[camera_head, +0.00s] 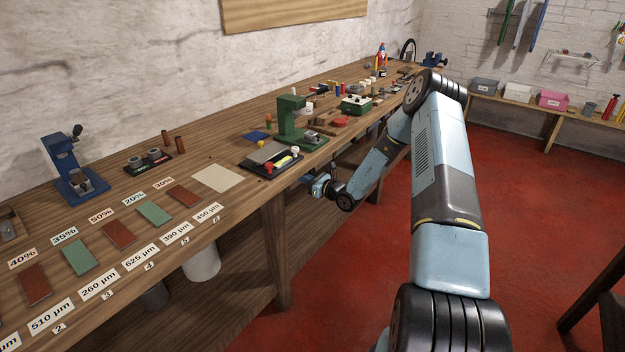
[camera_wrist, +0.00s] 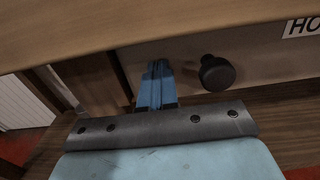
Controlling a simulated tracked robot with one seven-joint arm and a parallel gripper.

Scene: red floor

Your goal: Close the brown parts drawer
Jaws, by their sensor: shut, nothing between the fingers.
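In the wrist view, a brown drawer front (camera_wrist: 265,70) runs beneath the bench top. It carries a round black knob (camera_wrist: 216,73) and a white label at its upper right, cut off by the picture edge. My gripper (camera_wrist: 157,68) is shut and empty, its blue fingers pointing at the drawer front just left of the knob. I cannot tell whether the fingertips touch it, or how far the drawer stands out. In the head view, my gripper (camera_head: 316,184) is low at the bench's front edge; I cannot make out the drawer there.
The long wooden bench (camera_head: 215,215) carries a green press (camera_head: 290,120), a blue press (camera_head: 72,175), coloured plates and labels. A bench leg (camera_head: 275,250) and a white bucket (camera_head: 201,262) stand below. Red floor (camera_head: 545,215) is open at the right.

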